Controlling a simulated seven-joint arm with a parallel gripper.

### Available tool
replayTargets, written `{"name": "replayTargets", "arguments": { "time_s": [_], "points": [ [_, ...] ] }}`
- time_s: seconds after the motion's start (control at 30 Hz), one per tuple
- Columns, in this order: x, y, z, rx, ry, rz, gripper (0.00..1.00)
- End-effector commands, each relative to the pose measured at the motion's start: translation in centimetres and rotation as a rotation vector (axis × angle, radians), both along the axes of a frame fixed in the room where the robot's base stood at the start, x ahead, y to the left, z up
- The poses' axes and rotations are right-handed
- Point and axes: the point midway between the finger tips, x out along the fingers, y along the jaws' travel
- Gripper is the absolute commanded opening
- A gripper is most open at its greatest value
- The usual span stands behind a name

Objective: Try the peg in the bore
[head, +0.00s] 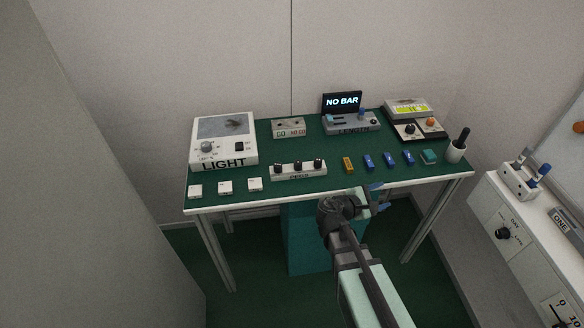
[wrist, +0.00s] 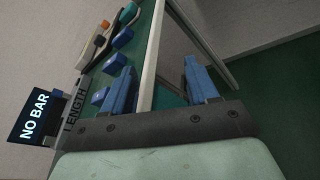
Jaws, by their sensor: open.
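A white rack with black-knobbed pegs (head: 297,170) stands at the front middle of the green bench. Its lettering is too small to read surely. Several small white blocks (head: 225,187) sit along the front left; whether they hold the bore is too small to tell. A pale block with dark marks on its face (head: 288,129) stands behind the rack. My gripper (head: 380,198) is open and empty off the bench's front edge, right of the rack. Its blue fingers stand apart in the wrist view (wrist: 160,82). No peg or bore is recognisable there.
The bench (head: 330,190) also bears a LIGHT box (head: 224,138), a LENGTH gauge (head: 350,123) with a NO BAR screen (head: 342,103), a yellow block (head: 348,165), several blue blocks (head: 389,159), a meter (head: 408,108) and a pen cup (head: 456,151). A white cabinet (head: 515,230) stands right.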

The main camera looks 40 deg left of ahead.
Motion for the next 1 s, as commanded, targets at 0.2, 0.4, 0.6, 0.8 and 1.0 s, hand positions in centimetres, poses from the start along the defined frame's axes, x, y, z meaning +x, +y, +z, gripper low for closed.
{"name": "replayTargets", "arguments": {
  "time_s": [0.2, 0.4, 0.6, 0.8, 1.0],
  "points": [
    [-3.5, 10.3, 4.1, -0.189, -0.115, 0.343, 0.59],
    [-10.1, 19.3, 4.4, -0.388, -0.197, 0.706, 0.59],
    [-15.8, 24.8, 4.0, -0.537, -0.26, 0.944, 0.59],
    [-17.7, 26.7, 3.7, -0.596, -0.285, 1.028, 0.59],
    [-16.2, 27.8, 3.6, -0.598, -0.285, 1.03, 0.59]
  ]
}}
